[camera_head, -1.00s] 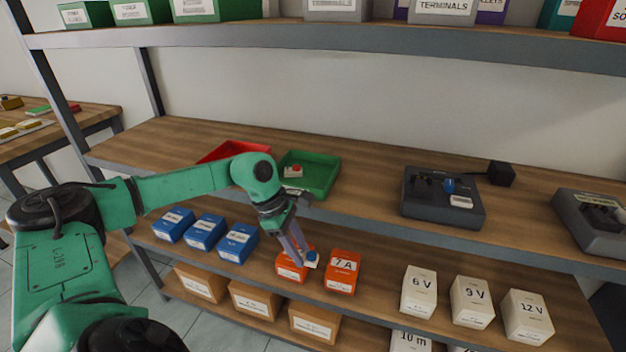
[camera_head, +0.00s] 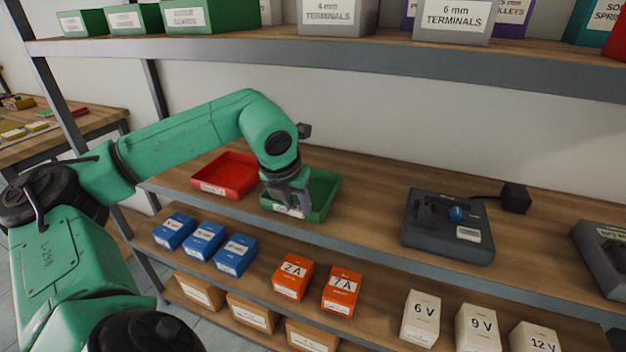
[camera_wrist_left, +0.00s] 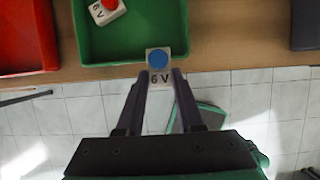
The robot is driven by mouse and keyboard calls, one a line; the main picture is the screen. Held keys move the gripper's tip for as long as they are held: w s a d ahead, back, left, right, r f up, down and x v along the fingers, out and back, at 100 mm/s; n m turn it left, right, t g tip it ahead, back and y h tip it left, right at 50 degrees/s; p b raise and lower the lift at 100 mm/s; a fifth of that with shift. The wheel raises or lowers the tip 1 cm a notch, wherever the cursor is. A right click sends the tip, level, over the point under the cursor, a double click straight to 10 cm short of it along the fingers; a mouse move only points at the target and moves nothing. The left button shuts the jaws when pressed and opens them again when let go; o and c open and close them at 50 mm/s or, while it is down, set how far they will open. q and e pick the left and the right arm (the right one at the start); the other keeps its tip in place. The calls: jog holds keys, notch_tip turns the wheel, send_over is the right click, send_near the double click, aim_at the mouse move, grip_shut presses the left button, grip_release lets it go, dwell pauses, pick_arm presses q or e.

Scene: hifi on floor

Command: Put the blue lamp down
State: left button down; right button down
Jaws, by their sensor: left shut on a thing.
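The blue lamp (camera_wrist_left: 158,59) has a blue round top on a pale block marked 6 V. In the left wrist view it is between the fingertips of my left gripper (camera_wrist_left: 160,76), which is shut on it. The lamp shows against the near edge of the green tray (camera_wrist_left: 110,54); I cannot tell its height above it. In the head view my left gripper (camera_head: 290,203) is at the front of the green tray (camera_head: 325,196), and I cannot make out the lamp there. A red-topped lamp (camera_wrist_left: 108,9) marked 6 V lies in the green tray. My right gripper is not in view.
A red tray (camera_head: 226,175) stands left of the green tray. A dark device (camera_head: 447,226) with a blue part stands to the right on the same shelf. Blue (camera_head: 205,241), orange (camera_head: 293,277) and white boxes (camera_head: 420,318) stand below. Another shelf (camera_head: 350,47) runs above.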

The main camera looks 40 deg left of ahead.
pick_arm(q)
jog(key=p, duration=0.5)
send_over(316, 199)
jog(key=s, duration=0.1)
jog(key=shift+s+d+r, duration=0.1)
jog(key=shift+s+d, duration=0.1)
jog(key=shift+d, duration=0.05)
notch_tip(316, 199, down, 4)
jog(key=shift+r+p, duration=0.2)
jog(key=shift+p, duration=0.3)
jog(key=shift+f, duration=0.2)
jog(key=c, duration=0.5)
grip_release()
jog(key=shift+c, duration=0.2)
jog(key=shift+r, duration=0.1)
jog(key=shift+r, duration=0.25)
jog(key=a+b+v, duration=0.1)
jog(key=v, duration=0.6)
jog(key=shift+d+b, duration=0.3)
jog(key=shift+d, duration=0.15)
